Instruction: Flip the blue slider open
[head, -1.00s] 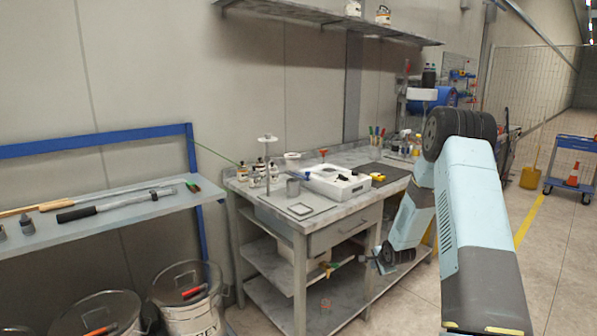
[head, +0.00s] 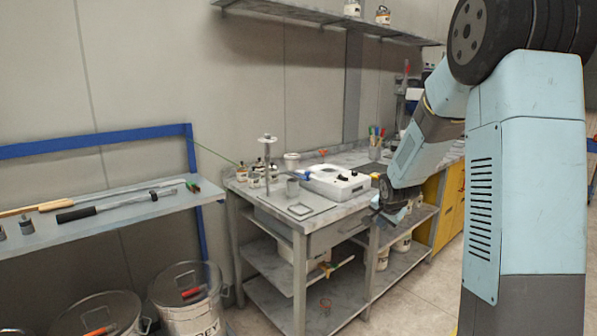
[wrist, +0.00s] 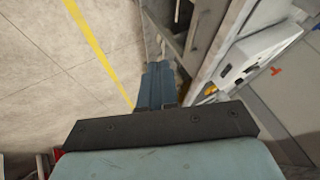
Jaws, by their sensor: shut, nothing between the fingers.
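The white roller coater (head: 336,182) sits on the bench top in the head view. A small blue part (head: 302,176), which looks like the slider, is at its left end; whether it is open or closed is too small to tell. My gripper (head: 377,211) is at the bench's front edge, to the right of the coater and lower in the picture, apart from the blue part. In the wrist view, my gripper's fingers (wrist: 158,84) are together and empty. The white coater (wrist: 262,52) shows to their right there.
The bench (head: 345,219) has a drawer and lower shelves below its top. A wall shelf (head: 310,14) hangs above. Open floor (wrist: 60,70) lies left in the wrist view.

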